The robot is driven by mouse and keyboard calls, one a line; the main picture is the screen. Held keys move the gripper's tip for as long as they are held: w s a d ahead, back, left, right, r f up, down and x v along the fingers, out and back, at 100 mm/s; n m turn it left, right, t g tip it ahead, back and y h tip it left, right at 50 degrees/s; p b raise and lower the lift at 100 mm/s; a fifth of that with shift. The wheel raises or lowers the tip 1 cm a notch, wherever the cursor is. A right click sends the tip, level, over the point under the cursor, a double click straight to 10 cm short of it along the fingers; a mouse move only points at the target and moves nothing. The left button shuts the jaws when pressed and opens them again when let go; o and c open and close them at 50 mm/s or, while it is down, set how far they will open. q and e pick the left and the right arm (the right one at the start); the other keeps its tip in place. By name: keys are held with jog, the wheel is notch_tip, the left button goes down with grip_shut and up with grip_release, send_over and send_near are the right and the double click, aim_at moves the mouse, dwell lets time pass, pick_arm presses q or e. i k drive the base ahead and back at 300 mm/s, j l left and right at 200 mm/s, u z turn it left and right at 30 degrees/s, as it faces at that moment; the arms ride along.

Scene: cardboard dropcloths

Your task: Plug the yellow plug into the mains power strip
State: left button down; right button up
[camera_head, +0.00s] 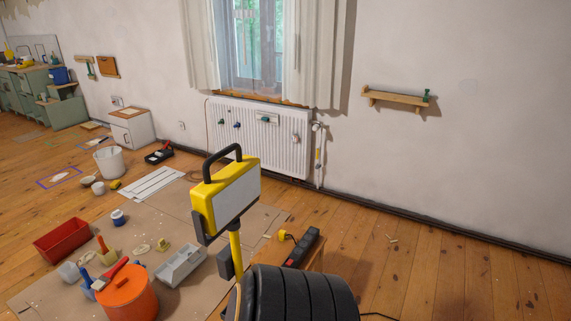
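A small yellow piece (282,235) that looks like the yellow plug is just left of the strip's far end. It appears to be apart from the strip's sockets, but it is too small to tell for sure.
A yellow work light (232,188) on a yellow post rises in front, left of the strip. A black ribbed shape (297,296) hides the area below. A cardboard dropcloth (215,286) holds an orange bucket (127,294) and a grey tray (181,265). Floor at right is mostly clear.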

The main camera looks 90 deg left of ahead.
aim_at(299, 252)
jog(key=i+j+u, duration=0.2)
jog(key=u, duration=0.25)
jog(key=i+u, duration=0.75)
jog(key=u, duration=0.15)
jog(key=i+l+u, duration=0.1)
jog(key=i+u, duration=0.2)
jog(key=u, duration=0.15)
jog(key=i+l+u, duration=0.2)
jog(key=u, duration=0.2)
jog(key=i+u, duration=0.25)
jog(key=u, duration=0.2)
jog(key=i+u, duration=0.25)
jog(key=u, duration=0.2)
jog(key=i+l+u, duration=0.15)
jog(key=u, duration=0.35)
jog(key=i+l+u, duration=0.3)
jog(key=u, duration=0.15)
jog(key=i+l+u, duration=0.2)
jog(key=u, duration=0.25)
jog(key=l, duration=0.1)
